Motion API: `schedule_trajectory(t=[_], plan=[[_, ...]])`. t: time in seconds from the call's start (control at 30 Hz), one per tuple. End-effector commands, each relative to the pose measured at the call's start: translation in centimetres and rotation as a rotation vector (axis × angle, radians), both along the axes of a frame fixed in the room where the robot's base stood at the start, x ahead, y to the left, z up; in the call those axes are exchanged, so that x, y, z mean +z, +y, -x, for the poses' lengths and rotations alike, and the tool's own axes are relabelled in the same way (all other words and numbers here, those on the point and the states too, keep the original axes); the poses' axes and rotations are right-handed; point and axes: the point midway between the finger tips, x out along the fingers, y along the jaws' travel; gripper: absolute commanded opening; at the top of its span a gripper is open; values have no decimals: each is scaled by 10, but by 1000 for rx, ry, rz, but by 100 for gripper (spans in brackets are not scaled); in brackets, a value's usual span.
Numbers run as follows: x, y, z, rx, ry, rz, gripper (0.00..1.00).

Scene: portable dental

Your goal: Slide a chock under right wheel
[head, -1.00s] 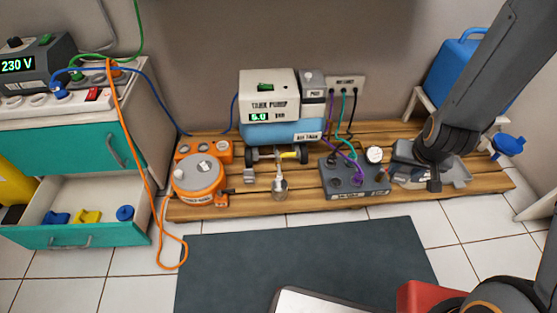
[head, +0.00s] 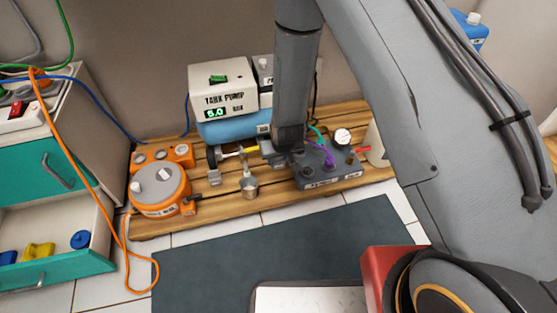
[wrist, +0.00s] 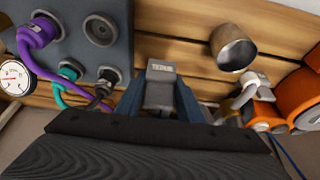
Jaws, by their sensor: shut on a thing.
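The tank pump (head: 223,88) stands on the wooden pallet in the head view, with a blue tank below it. Its left wheel (head: 213,154) shows, with a grey chock (head: 214,177) in front of it. The right wheel is hidden behind my arm and gripper. In the wrist view my gripper (wrist: 160,108) is shut on a small grey chock (wrist: 161,73) with a printed label. Whether this chock touches the wheel cannot be seen.
The valve box (head: 327,174) with purple and green cables and a gauge (head: 342,136) is close on the right. A metal cup (head: 249,188) and an orange reel (head: 160,190) are to the left. A dark mat (head: 280,245) lies in front of the pallet (head: 210,219).

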Motion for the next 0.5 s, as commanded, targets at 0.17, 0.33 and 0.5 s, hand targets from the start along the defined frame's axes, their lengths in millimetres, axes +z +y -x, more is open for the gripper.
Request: schedule_trajectory(t=[0.17,0.33,0.5], plan=[[-7,1,-1,1,-1,0,8],[-20,0,-1,0,0,0,8],[-37,0,-1,-1,1,0,8]])
